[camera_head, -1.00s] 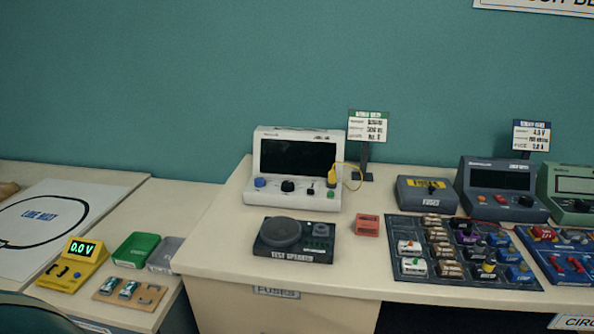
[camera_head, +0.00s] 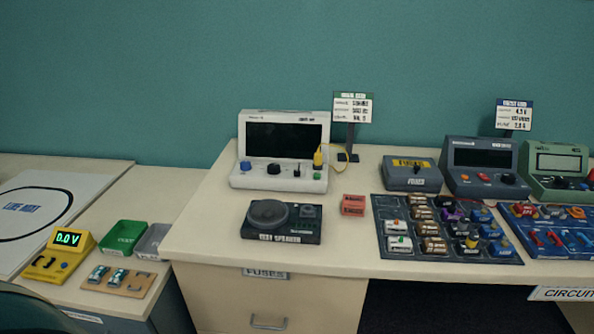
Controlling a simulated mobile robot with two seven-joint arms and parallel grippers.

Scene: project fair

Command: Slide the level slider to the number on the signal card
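A white signal device (camera_head: 282,152) with a dark screen stands at the back of the middle desk. Its front panel has a blue button, a dark knob, a small dark slider-like control (camera_head: 297,171) and a green button. A yellow plug with a cable sits at its right side. A signal card (camera_head: 352,107) with a green top strip stands on a post just right of it; its print is too small to read. Neither of my grippers is in view.
A black test speaker (camera_head: 283,222) and a red block (camera_head: 353,205) lie in front of the device. A dark tray of components (camera_head: 447,230), a grey fuse box (camera_head: 411,174) and grey meter (camera_head: 479,166) are to the right. A lower table with a yellow meter (camera_head: 60,256) is at left.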

